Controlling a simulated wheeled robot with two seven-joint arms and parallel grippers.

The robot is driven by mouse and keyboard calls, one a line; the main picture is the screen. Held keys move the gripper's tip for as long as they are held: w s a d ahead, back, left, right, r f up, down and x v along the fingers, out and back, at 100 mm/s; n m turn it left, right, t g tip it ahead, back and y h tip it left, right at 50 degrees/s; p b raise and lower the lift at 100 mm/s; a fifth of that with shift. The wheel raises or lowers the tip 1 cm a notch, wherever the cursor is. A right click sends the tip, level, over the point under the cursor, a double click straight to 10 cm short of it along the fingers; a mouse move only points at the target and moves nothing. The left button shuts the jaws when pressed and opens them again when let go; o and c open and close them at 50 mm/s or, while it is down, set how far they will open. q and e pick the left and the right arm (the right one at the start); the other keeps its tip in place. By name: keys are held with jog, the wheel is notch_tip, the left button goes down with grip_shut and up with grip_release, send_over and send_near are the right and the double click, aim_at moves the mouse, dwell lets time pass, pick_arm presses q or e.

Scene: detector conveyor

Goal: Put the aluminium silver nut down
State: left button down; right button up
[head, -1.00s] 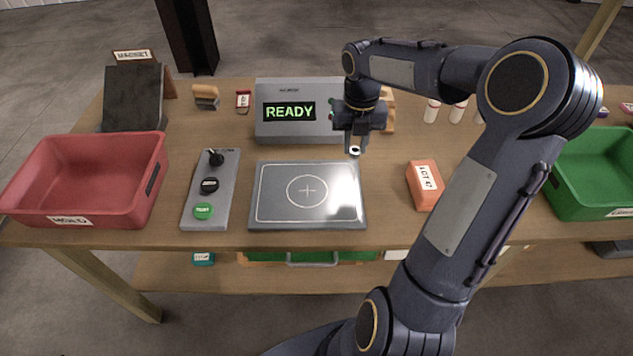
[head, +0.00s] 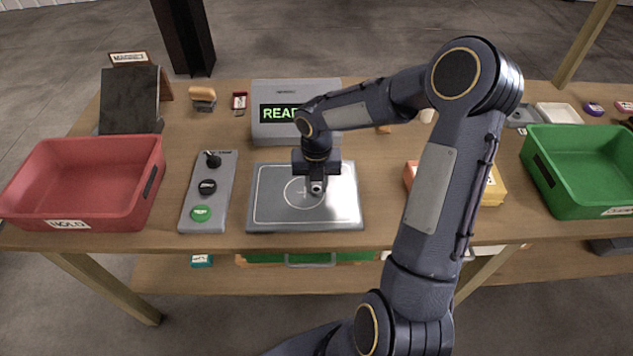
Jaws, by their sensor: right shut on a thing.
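My right gripper (head: 316,190) points down over the grey detector plate (head: 265,212), just right of the cross mark in its circle. It is shut on the small silver nut (head: 316,187), which shows as a pale ring with a dark hole between the fingertips. The nut is at or just above the plate; I cannot tell whether it touches. My left gripper is not in view.
Behind the plate stands the grey display box (head: 275,128), its text partly hidden by my arm. Left are a button panel (head: 208,185) and a red bin (head: 105,207). Right are an orange box (head: 410,175), partly hidden, and a green bin (head: 577,190).

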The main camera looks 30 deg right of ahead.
jog(key=shift+f, duration=0.15)
jog(key=o, duration=1)
jog(key=shift+c, duration=0.2)
